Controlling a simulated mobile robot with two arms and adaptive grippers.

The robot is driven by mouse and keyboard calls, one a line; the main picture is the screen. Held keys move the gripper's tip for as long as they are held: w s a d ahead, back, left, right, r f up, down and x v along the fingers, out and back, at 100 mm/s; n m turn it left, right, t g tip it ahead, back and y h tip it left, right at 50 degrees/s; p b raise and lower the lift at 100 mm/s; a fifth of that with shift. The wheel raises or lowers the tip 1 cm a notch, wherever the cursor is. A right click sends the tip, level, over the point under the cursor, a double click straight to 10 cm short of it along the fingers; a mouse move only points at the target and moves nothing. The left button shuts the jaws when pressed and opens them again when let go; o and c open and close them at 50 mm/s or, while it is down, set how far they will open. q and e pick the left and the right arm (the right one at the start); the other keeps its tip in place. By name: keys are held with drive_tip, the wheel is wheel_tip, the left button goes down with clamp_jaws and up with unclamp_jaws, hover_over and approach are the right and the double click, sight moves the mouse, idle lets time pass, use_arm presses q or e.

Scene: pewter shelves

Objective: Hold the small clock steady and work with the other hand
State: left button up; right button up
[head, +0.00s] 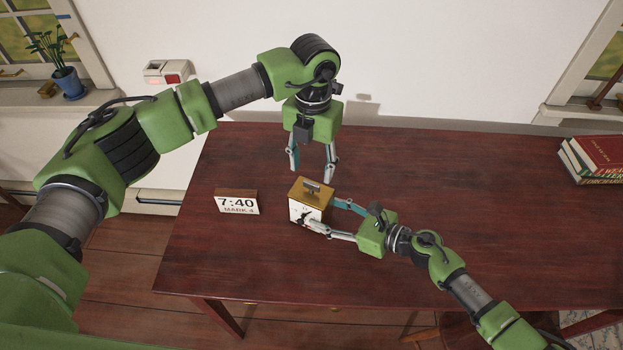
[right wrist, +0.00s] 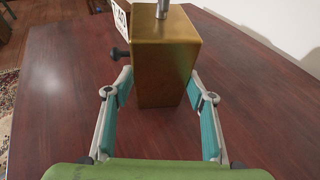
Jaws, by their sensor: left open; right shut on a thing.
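A sign (head: 237,203) reading 7:40 MARK 4 stands left of the clock on the dark red table (head: 440,175). Stacked books (head: 600,155) lie at the far right. A wall box (head: 166,72) and a potted plant (head: 68,82) are behind. The table's right half is mostly clear.

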sight(312, 183)
use_arm(q)
drive_tip(key=shift+f, duration=2.75)
drive_tip(key=c, duration=1.1)
